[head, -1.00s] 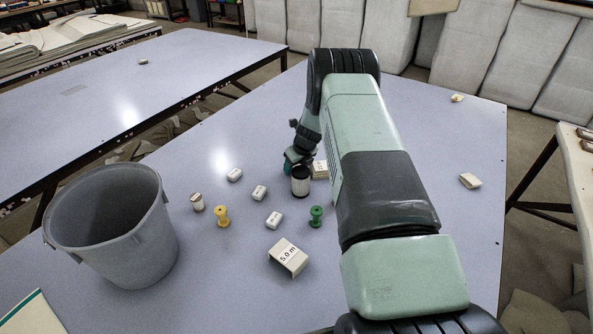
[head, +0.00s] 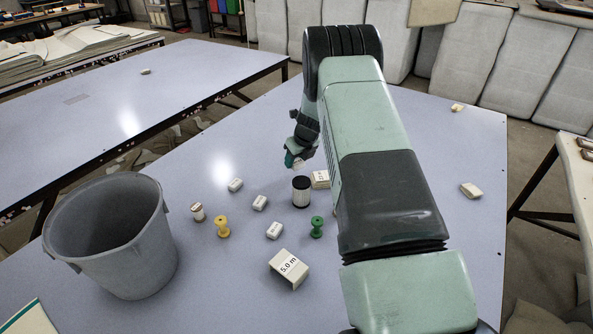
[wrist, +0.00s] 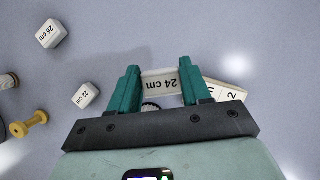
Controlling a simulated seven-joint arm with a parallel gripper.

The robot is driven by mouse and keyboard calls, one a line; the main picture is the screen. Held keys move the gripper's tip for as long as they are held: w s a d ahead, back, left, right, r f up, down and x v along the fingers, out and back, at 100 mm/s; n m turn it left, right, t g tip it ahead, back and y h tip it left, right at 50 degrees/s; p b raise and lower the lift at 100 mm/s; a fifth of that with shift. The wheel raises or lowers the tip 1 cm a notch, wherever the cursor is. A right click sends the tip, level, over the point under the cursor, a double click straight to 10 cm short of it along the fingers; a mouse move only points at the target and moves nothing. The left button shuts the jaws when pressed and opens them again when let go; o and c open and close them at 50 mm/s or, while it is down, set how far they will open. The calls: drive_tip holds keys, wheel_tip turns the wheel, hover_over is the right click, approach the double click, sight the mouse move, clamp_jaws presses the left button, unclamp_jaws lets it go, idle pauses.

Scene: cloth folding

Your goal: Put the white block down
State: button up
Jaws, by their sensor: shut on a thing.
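A white block labelled 24 cm (wrist: 162,84) lies between the teal fingers of my gripper (wrist: 161,73) in the wrist view. The gripper is shut on it. In the head view my gripper (head: 293,160) hangs just behind and left of the dark-capped cylinder, and appears to be above the table. Only a small pale patch of the held block shows there, and its height above the table is hard to tell.
A dark-capped cylinder (head: 301,192) and another white block (head: 320,179) stand close by. Several small white blocks, a yellow spool (head: 222,227), a green spool (head: 317,227) and a 5.0 m block (head: 288,268) lie nearer. A grey bin (head: 110,236) stands left. The far tabletop is mostly clear.

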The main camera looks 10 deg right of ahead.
sight(296, 161)
wheel_tip(296, 161, up, 22)
drive_tip(key=s+a+n+g+y, duration=0.1)
drive_tip(key=s+a+n, duration=0.15)
drive_tip(key=a, duration=1.05)
drive_tip(key=s+a+n+y, duration=0.1)
drive_tip(key=s+a+n, duration=0.15)
drive_tip(key=a, duration=1.15)
drive_tip(key=s+a+n+g, duration=0.1)
drive_tip(key=s+a+n, duration=0.1)
drive_tip(key=s+a, duration=0.7)
drive_tip(key=s+a+n, duration=0.2)
drive_tip(key=s+a, duration=0.5)
drive_tip(key=a, duration=0.5)
drive_tip(key=f, duration=2.8)
drive_tip(key=shift+w+d, duration=0.2)
drive_tip(key=shift+d, duration=0.15)
drive_tip(key=shift+f, duration=0.2)
drive_tip(key=o, duration=1.1)
drive_tip(key=shift+r, duration=0.15)
drive_tip(key=v, duration=1.2)
drive_tip(key=shift+w+d, duration=0.2)
drive_tip(key=shift+d, duration=0.05)
